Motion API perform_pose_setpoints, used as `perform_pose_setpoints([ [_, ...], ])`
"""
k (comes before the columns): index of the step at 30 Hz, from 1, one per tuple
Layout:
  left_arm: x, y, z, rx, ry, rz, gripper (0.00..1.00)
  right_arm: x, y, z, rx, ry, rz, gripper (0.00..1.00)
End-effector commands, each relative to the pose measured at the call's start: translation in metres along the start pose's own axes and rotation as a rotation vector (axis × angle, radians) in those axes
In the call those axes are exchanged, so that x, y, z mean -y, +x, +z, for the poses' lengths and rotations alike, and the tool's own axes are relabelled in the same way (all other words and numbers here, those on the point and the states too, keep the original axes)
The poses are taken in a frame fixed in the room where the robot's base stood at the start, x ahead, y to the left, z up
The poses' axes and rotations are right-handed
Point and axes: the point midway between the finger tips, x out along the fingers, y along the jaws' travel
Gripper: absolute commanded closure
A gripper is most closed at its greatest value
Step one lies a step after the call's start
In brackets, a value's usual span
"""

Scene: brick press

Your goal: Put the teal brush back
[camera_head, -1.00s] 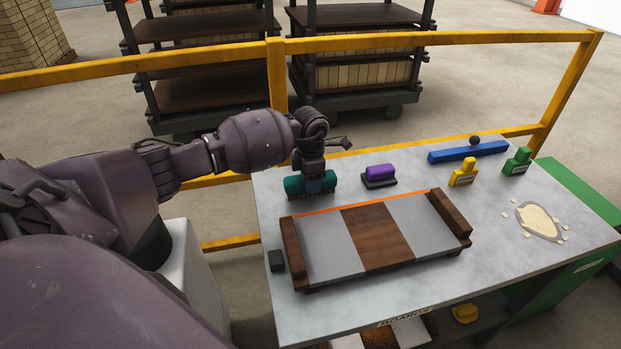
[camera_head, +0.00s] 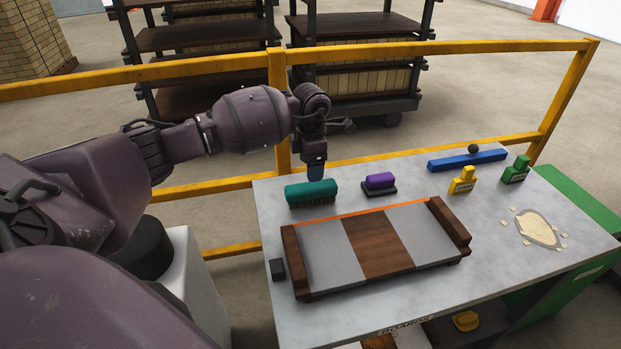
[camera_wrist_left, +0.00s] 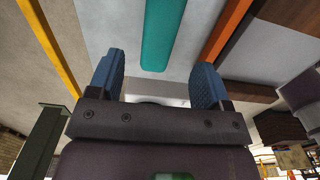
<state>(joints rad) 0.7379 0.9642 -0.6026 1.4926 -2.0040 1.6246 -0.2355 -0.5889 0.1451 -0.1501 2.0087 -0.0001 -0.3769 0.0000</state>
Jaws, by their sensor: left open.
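The teal brush (camera_head: 311,193) rests bristles down on the far left of the grey table (camera_head: 480,215). My left gripper (camera_head: 316,174) is just above and behind the brush, apart from it. In the left wrist view the two blue fingers (camera_wrist_left: 160,84) are spread with nothing between them, and the teal brush (camera_wrist_left: 163,32) lies beyond their tips. My right gripper is not in view.
A board (camera_head: 375,245) with dark end blocks lies in front of the brush. A purple-topped block (camera_head: 379,182) stands just right of the brush. A yellow rail (camera_head: 370,161) runs behind the table. A small dark block (camera_head: 278,269) sits at the left edge.

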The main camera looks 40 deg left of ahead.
Motion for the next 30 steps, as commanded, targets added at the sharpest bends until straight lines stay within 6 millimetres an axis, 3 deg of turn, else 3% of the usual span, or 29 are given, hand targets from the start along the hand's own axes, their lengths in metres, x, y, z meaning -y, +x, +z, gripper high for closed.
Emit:
perform_pose_setpoints([
  [3,0.000,-0.021,0.000,0.001,0.002,0.002,0.28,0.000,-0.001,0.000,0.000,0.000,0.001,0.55],
  [10,0.000,-0.040,0.000,0.000,0.001,0.000,0.28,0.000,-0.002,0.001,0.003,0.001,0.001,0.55],
  [30,0.000,-0.043,0.000,-0.001,0.000,-0.001,0.28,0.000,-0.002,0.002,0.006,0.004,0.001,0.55],
])
